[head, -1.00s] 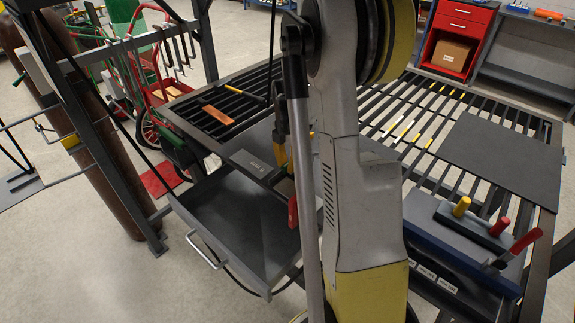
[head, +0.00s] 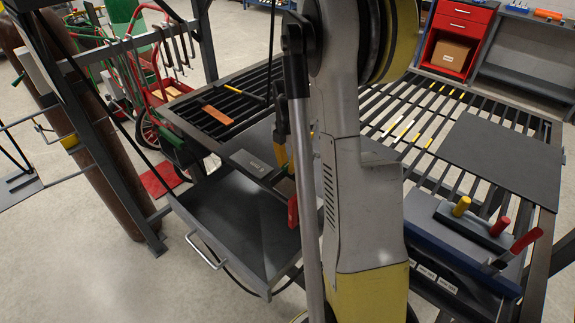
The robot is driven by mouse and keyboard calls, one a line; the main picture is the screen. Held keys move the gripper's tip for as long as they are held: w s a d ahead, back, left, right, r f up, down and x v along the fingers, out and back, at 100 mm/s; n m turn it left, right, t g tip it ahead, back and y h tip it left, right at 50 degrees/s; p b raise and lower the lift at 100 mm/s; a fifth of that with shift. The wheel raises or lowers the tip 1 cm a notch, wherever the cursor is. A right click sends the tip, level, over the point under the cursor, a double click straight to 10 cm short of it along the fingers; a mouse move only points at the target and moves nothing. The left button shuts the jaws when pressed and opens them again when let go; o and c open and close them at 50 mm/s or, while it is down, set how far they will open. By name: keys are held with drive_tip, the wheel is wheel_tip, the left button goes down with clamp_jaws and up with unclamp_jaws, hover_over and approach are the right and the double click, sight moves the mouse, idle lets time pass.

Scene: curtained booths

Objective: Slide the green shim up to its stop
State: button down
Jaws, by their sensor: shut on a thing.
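I cannot make out the green shim or its stop in the head view. My arm stands large in the middle of the picture and covers part of the table behind it. Close by are a grey block with a pale label (head: 250,163) and a red handle-like piece (head: 292,212).
The slatted table (head: 450,103) carries an orange-brown bar (head: 217,115) and a dark plate (head: 500,155). An open grey tray (head: 240,225) juts out below its near edge. Yellow and red handles (head: 500,226) stand at the right. A steel frame (head: 105,150) stands at the left.

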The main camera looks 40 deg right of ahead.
drive_tip(key=shift+s, duration=0.7)
idle(0.8)
idle(0.4)
drive_tip(key=c, duration=1.4)
unclamp_jaws()
wheel_tip(320, 180, up, 12)
drive_tip(key=s+a+r+m+t, duration=0.1)
drive_tip(key=a+r+m, duration=0.15)
drive_tip(key=a, duration=0.35)
drive_tip(key=s+a+r+m+t+h, duration=0.1)
drive_tip(key=a+m, duration=0.2)
drive_tip(key=a, duration=0.2)
drive_tip(key=s+a+r+m+t, duration=0.1)
drive_tip(key=a+r+m, duration=0.15)
drive_tip(key=a, duration=0.35)
drive_tip(key=s+a+m+t, duration=0.1)
drive_tip(key=s+a+m, duration=0.1)
drive_tip(key=a+m, duration=0.1)
drive_tip(key=s+a+f+m+t, duration=0.1)
drive_tip(key=s+a+m, duration=0.1)
drive_tip(key=a+m, duration=0.2)
drive_tip(key=s+a+m+t+y, duration=0.1)
drive_tip(key=s+a+m+t, duration=0.1)
drive_tip(key=s+a+m, duration=0.1)
drive_tip(key=shift+a+f+m, duration=0.2)
drive_tip(key=shift+a+m, duration=0.05)
drive_tip(key=shift+a, duration=0.4)
drive_tip(key=shift+a+f+m, duration=0.15)
drive_tip(key=shift+a+m, duration=0.1)
drive_tip(key=shift+a, duration=0.35)
